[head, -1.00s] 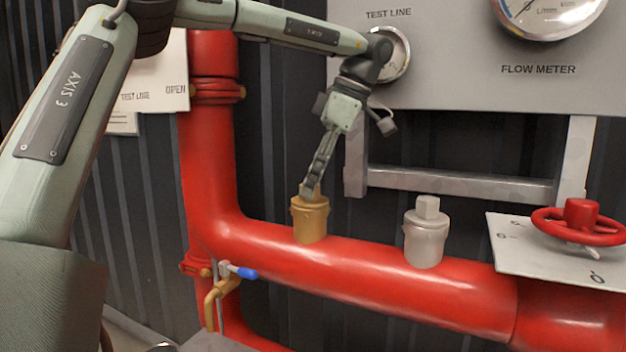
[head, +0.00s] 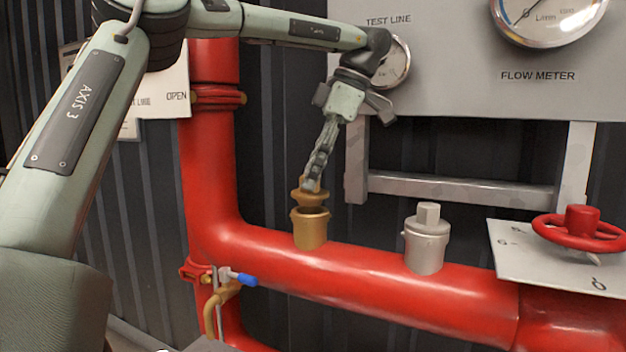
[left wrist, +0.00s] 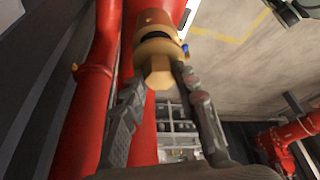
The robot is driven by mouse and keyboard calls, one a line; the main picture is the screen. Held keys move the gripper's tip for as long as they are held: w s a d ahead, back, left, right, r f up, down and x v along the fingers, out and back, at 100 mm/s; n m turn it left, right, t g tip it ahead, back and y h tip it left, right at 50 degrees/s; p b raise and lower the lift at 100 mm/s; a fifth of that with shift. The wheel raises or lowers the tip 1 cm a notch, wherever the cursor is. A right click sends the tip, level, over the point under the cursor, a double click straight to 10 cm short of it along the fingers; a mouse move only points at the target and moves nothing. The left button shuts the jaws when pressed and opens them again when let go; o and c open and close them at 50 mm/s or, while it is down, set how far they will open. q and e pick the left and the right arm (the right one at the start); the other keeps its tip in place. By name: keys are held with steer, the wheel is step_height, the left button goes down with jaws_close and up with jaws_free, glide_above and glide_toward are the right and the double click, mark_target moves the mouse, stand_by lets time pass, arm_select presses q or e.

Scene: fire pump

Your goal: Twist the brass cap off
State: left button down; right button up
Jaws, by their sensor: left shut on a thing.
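The brass cap (head: 311,198) is raised a little above the brass fitting (head: 310,229) on the red pipe, with a dark gap between them. My left gripper (head: 313,184) is shut on the cap's top stub and comes down on it from above, slightly tilted. In the left wrist view the cap (left wrist: 157,72) sits between the fingertips of my left gripper (left wrist: 160,82). The fitting shows just beyond it. The far side of the grip is hidden. My right gripper is not in view.
A silver capped fitting (head: 427,240) stands to the right on the same red pipe (head: 380,285). Further right are a white plate and a red handwheel (head: 580,228). A blue-handled valve (head: 238,276) is below left. The gauge panel (head: 460,75) stands behind my arm.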

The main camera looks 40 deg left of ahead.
mark_target(303, 176)
arm_select(q)
steer(key=shift+r, duration=1.75)
